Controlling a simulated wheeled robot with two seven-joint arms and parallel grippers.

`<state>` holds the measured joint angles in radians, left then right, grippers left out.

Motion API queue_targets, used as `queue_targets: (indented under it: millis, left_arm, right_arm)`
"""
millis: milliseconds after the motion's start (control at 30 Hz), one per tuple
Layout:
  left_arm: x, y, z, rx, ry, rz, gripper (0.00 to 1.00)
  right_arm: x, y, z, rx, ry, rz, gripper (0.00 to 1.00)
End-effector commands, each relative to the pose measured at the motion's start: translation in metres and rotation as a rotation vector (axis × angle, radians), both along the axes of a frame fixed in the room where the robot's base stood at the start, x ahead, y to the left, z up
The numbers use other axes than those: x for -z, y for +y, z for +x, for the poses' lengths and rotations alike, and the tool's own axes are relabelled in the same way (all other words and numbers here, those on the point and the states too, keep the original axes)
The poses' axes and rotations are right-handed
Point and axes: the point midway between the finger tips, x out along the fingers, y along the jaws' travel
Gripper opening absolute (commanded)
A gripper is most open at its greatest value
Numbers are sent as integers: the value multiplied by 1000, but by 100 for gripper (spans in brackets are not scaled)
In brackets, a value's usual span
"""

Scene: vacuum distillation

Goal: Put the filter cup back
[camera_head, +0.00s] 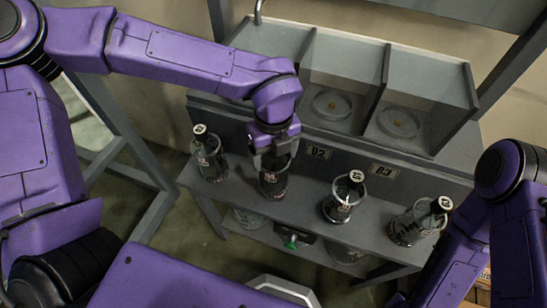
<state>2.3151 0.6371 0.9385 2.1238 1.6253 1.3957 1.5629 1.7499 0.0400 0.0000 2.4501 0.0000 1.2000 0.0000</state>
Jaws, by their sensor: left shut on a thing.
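My left gripper (274,158) comes down from above at the front of the grey bench, just below the label plate. It is shut at the top of a clear glass vessel with dark markings, which I take to be the filter cup (273,184). The gripper hides the vessel's rim. The vessel looks upright over the front shelf (308,216); I cannot tell whether its base touches the shelf. My right arm is at the right edge, and its gripper is out of view.
Similar glass vessels with dark, white-labelled tops stand on the shelf: one left (210,160) and two right (342,202) (408,228). Open compartments (400,122) behind hold round dishes. A green-tipped item (291,242) sits below the shelf.

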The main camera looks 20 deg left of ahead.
Motion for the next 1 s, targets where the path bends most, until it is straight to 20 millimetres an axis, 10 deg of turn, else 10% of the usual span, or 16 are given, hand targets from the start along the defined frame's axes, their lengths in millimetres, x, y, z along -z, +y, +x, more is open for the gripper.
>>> queue_targets:
  millis: [533,567,600,1000]
  left_arm:
    - [28,0,-1,0,1,0,0]
    - [27,0,-2,0,3,0,89]
    - [27,0,-2,0,2,1,100]
    - [0,0,0,-1,-3,-2,100]
  right_arm:
    - [4,0,0,0,0,0,0]
    - [3,0,0,0,0,0,0]
    - [3,0,0,0,0,0,0]
    - [0,0,0,0,0,0,0]
